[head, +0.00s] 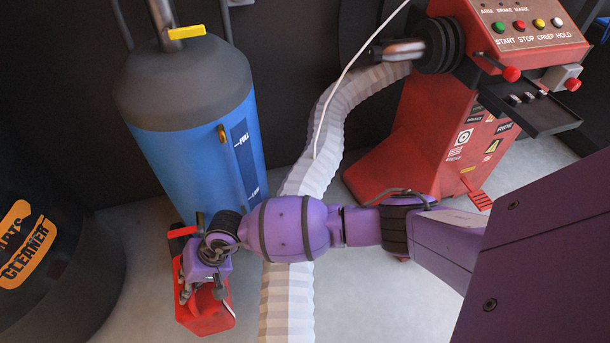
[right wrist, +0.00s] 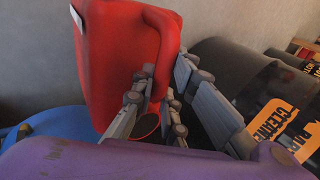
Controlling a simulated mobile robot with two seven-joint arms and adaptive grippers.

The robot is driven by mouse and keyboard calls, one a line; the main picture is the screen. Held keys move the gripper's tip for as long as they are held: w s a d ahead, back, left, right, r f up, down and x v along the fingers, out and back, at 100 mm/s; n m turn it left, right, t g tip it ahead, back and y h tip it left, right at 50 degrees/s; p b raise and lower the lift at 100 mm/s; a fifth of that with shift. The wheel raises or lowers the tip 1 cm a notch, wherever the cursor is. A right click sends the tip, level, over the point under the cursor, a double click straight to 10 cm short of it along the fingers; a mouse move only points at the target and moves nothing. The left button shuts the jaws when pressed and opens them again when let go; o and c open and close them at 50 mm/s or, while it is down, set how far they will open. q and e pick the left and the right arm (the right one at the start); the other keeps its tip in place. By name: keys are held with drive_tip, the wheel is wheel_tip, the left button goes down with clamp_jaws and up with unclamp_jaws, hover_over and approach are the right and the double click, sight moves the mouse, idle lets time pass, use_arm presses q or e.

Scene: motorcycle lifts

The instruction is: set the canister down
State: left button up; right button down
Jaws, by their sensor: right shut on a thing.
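A red canister (head: 207,314) is low in front of the blue tank in the head view, partly covered by my right gripper (head: 203,282). The gripper comes from above and is shut on the canister's handle. In the right wrist view the canister (right wrist: 112,62) fills the upper left, with the gripper fingers (right wrist: 165,92) on either side of its handle. Whether its base touches the floor cannot be told. My left gripper is out of view.
A blue tank (head: 205,150) stands right behind the canister. A dark parts-cleaner drum (head: 70,290) stands at left. A pale ribbed hose (head: 290,290) runs just right of the canister. A red control console (head: 420,130) stands at right. Grey floor (head: 375,300) shows at the lower middle.

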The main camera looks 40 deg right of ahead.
sight(210, 285)
drive_tip(key=d+f, duration=0.1)
drive_tip(key=d+f+b, duration=0.1)
drive_tip(key=f, duration=0.1)
drive_tip(key=shift+s+d+f, duration=0.2)
drive_tip(key=shift+d+f, duration=0.3)
drive_tip(key=shift+d, duration=0.05)
drive_tip(key=shift+s+d+f+b, duration=0.1)
drive_tip(key=shift+d+f+b, duration=0.25)
drive_tip(key=shift+f, duration=0.1)
drive_tip(key=f, duration=0.2)
drive_tip(key=f+b, duration=0.1)
drive_tip(key=f, duration=0.1)
drive_tip(key=shift+d+b, duration=0.3)
drive_tip(key=shift+d, duration=0.1)
